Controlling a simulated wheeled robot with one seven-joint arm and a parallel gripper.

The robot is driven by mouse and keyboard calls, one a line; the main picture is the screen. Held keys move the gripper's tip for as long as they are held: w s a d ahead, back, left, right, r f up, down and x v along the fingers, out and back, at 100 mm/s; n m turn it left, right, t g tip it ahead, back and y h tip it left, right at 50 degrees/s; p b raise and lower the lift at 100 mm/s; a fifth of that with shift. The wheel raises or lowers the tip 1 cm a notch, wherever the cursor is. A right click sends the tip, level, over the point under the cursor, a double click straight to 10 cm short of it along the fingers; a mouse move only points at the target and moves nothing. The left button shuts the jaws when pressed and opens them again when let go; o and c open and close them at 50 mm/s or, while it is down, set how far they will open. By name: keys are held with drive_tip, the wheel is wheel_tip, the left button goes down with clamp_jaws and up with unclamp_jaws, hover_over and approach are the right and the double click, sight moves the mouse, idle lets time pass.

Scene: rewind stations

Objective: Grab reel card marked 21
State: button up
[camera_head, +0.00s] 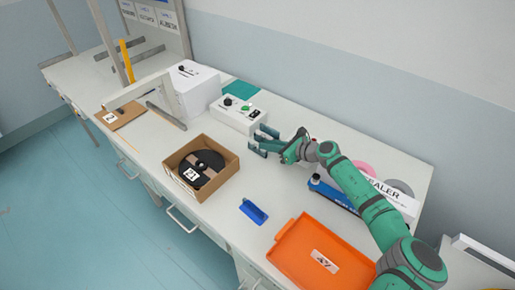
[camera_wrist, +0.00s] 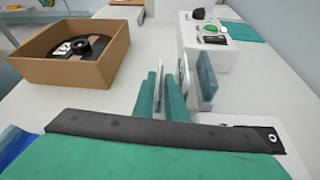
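My gripper (camera_head: 259,140) is above the bench, to the right of the cardboard box, with its fingers apart and nothing between them. The wrist view also shows the open fingers (camera_wrist: 172,88) pointing along the bench. A white card (camera_head: 325,262) with dark digits lies in the orange tray; they look like 47, but are hard to read. Another white card (camera_head: 190,174) lies on the black reel in the box. A third (camera_head: 109,117) is on a brown board at the far left. I cannot read 21 on any of them.
The open cardboard box (camera_head: 226,177) holds the black reel (camera_head: 209,160). The orange tray (camera_head: 283,248) is at the front right, near a blue tool (camera_head: 253,211). A white button box (camera_head: 235,117) stands behind my gripper.

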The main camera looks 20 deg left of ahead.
drive_tip(key=shift+w+x, duration=0.15)
drive_tip(key=shift+x, duration=0.9)
drive_tip(key=shift+w+x, duration=0.15)
drive_tip(key=shift+x, duration=0.9)
drive_tip(key=shift+r, duration=0.1)
clamp_jaws()
